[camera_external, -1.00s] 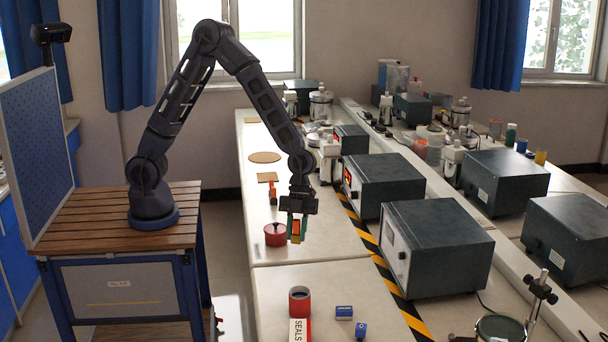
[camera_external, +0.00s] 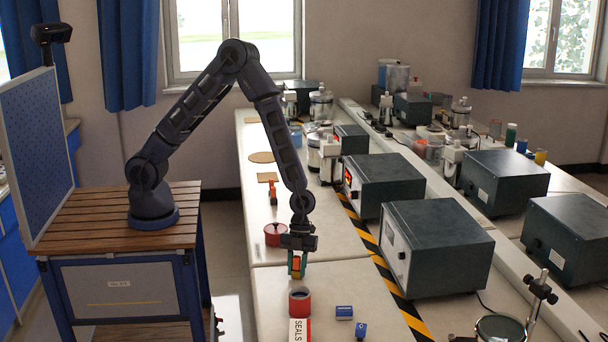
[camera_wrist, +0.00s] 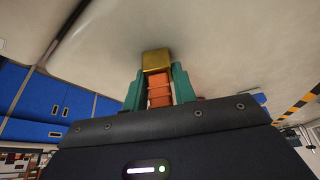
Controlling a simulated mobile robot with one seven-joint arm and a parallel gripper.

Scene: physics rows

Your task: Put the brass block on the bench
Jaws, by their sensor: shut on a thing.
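My gripper (camera_external: 297,266) hangs fingers-down over the pale bench (camera_external: 335,283), just behind an open red cup (camera_external: 300,303). Its green fingers are closed in the wrist view (camera_wrist: 158,84). The brass block (camera_wrist: 156,60) is at their tips, and a ridged orange piece (camera_wrist: 159,92) shows between the fingers, on the near side of the block. I cannot tell whether the orange piece is part of the gripper. In the external view the block is small and mostly hidden by the fingers. I cannot tell whether it touches the bench.
A red lidded pot (camera_external: 275,235) stands behind and left of my gripper. A box marked SEALS (camera_external: 300,331) and blue blocks (camera_external: 344,312) lie in front. Dark instrument boxes (camera_external: 437,245) stand to the right, beyond a striped strip (camera_external: 372,246). Bench around the gripper is partly clear.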

